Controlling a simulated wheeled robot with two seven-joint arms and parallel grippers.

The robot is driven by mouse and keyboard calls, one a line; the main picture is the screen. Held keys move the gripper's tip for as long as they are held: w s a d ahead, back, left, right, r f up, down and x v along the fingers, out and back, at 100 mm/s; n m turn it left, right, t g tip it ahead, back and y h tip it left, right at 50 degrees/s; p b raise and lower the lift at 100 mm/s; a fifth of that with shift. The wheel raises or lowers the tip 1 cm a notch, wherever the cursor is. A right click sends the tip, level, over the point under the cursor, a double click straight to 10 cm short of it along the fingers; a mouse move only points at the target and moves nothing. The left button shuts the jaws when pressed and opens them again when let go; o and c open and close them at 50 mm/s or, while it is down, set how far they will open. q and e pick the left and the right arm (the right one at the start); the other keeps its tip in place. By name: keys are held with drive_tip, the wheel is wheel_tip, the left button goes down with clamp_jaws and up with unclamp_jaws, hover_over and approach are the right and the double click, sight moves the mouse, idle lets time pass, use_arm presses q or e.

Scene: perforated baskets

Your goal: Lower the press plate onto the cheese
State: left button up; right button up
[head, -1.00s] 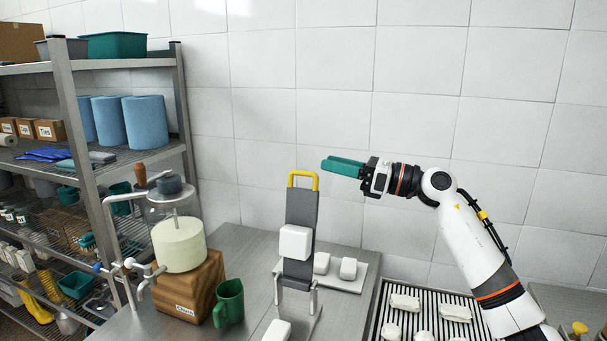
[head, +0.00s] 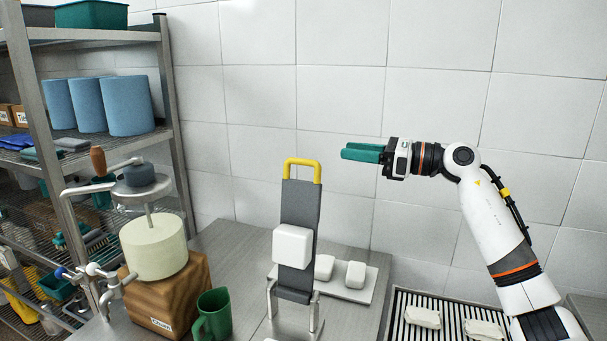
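A dark grey plate (head: 303,214) with a yellow handle (head: 303,168) stands upright on a metal frame (head: 291,310) on the counter. A white block (head: 292,246) sits against its front face; I cannot tell whether it is fixed there. The handle is level with and left of my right gripper (head: 362,152), with a gap between them. The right gripper points left in the air; its teal fingers lie close together and hold nothing visible. To the left, a pale round cheese (head: 154,246) stands on a wooden block (head: 168,292) under a screw press (head: 141,186). My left gripper is out of view.
White blocks (head: 355,274) lie on a pale board (head: 352,293) behind the plate. A green mug (head: 212,316) stands front left. A slatted rack (head: 454,312) with white pieces is at the right. Metal shelves (head: 178,120) stand left; a tiled wall closes the back.

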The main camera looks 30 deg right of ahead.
sight(309, 162)
use_arm(q)
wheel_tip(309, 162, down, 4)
drive_tip(key=b, duration=0.3)
use_arm(e)
drive_tip(key=w+a+f+p, duration=0.1)
drive_tip(key=w+a, duration=0.1)
drive_tip(key=w+a+f+p, duration=0.1)
drive_tip(key=w+a, duration=0.1)
drive_tip(key=w, duration=0.1)
drive_tip(key=w+a+f+p, duration=0.1)
drive_tip(key=w+a+p, duration=0.1)
drive_tip(key=w, duration=0.1)
drive_tip(key=shift+a+f, duration=0.35)
drive_tip(key=shift+a, duration=0.05)
drive_tip(key=shift+p+x, duration=0.3)
drive_tip(key=shift+x, duration=0.55)
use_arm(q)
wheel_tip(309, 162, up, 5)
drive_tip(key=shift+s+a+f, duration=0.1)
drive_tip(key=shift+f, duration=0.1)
use_arm(e)
drive_tip(key=shift+f, duration=0.15)
clamp_jaws()
